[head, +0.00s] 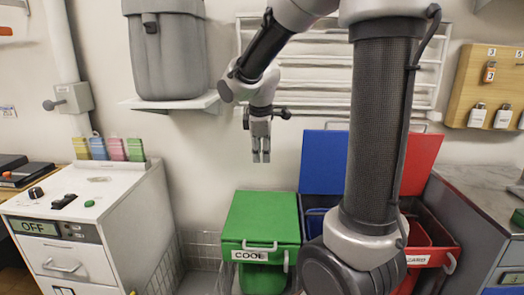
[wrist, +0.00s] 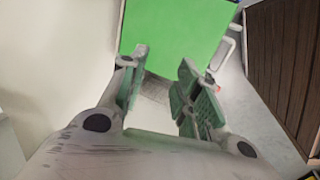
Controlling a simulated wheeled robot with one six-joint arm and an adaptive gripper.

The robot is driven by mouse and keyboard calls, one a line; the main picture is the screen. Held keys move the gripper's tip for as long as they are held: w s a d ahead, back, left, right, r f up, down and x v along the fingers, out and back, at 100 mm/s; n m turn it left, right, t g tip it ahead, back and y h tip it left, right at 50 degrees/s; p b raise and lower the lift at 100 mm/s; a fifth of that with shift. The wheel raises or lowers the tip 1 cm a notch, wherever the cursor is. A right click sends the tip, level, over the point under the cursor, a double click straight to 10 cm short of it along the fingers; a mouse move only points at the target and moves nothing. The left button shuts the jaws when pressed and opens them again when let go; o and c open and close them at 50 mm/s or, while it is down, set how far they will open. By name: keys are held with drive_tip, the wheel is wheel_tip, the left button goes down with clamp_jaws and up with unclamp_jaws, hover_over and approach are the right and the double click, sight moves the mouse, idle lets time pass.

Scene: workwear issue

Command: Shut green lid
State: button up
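The green lid (head: 262,216) lies flat over the top of the green bin (head: 262,278), whose label seems to read "COOL". It looks shut. A flat green surface, apparently the lid (wrist: 175,30), fills the top middle of the wrist view. My gripper (head: 261,160) hangs pointing down above and behind the lid, near the wall, clear of it in the head view. In the wrist view my gripper (wrist: 163,60) has its fingers apart with nothing between them. The bin's lower right part is partly hidden by my arm.
A blue lid (head: 323,160) and a red lid (head: 420,163) stand upright, open, behind the blue bin (head: 315,222) and red bin (head: 436,235). A white drawer cabinet (head: 130,210) stands left, a grey counter (head: 475,180) right. A wire basket (head: 202,245) is beside the green bin.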

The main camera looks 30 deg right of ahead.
drive_tip(key=v, duration=1.2)
drive_tip(key=shift+c, duration=0.5)
